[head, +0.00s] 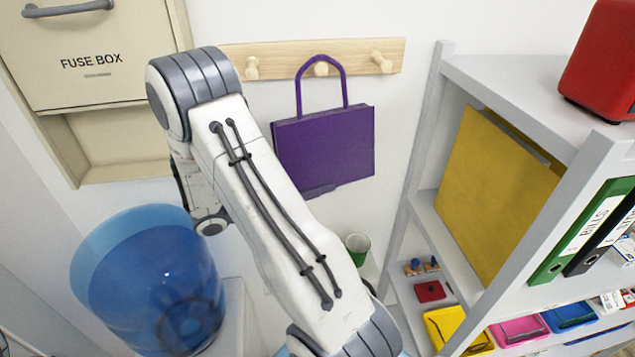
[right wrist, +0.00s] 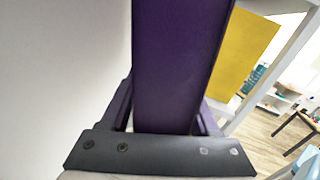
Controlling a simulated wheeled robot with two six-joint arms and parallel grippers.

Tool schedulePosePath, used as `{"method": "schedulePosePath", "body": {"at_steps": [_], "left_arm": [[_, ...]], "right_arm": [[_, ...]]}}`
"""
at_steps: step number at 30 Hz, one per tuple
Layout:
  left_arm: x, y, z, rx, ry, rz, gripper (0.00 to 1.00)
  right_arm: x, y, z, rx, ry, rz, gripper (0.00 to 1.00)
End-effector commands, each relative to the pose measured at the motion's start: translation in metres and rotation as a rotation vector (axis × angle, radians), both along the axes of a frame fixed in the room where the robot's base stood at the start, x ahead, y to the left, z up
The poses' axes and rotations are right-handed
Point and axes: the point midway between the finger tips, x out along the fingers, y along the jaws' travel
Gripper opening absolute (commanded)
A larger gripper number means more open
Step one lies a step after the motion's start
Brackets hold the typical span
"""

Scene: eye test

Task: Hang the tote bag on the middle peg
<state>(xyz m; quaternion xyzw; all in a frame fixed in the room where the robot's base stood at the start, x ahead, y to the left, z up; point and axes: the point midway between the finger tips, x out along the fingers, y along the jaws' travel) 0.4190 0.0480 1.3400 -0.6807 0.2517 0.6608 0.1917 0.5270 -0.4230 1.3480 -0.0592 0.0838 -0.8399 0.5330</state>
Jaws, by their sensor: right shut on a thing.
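The purple tote bag (head: 335,145) is upright in front of the wall, with its handle loop (head: 299,90) up. The middle peg (head: 321,69) shows inside the top of the loop; I cannot tell whether the handle rests on it. My right gripper (head: 318,191) is at the bag's lower edge, mostly hidden behind my arm. In the right wrist view the gripper (right wrist: 166,112) is shut on the bag (right wrist: 180,60), with a finger on each side. My left gripper is not in view.
The wooden peg rail (head: 280,50) also has a left peg (head: 252,68) and a right peg (head: 382,62). A fuse box (head: 90,60) is at the left above a blue bin (head: 140,270). A grey shelf (head: 510,75) with binders stands at the right. A green cup (head: 357,246) is below the bag.

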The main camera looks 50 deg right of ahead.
Motion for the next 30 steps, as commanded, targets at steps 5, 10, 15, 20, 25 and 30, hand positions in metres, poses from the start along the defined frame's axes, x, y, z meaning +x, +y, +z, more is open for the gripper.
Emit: {"method": "schedulePosePath", "body": {"at_steps": [5,10,15,20,25,30], "left_arm": [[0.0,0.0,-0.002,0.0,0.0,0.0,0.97],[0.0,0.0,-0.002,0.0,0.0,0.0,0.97],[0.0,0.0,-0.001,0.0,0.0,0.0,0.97],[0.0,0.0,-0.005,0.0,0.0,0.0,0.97],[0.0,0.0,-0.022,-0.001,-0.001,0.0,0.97],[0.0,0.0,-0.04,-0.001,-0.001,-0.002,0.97]], "right_arm": [[-0.001,0.001,-0.008,0.018,0.007,-0.001,0.0],[-0.001,0.001,-0.007,0.014,0.004,0.0,0.97],[-0.001,0.0,-0.005,0.013,0.002,-0.001,0.97],[0.002,0.004,-0.006,0.012,-0.001,0.002,0.97],[0.012,0.028,-0.01,0.013,-0.004,0.005,0.97],[0.027,0.059,-0.011,0.012,-0.003,0.005,0.97]]}}
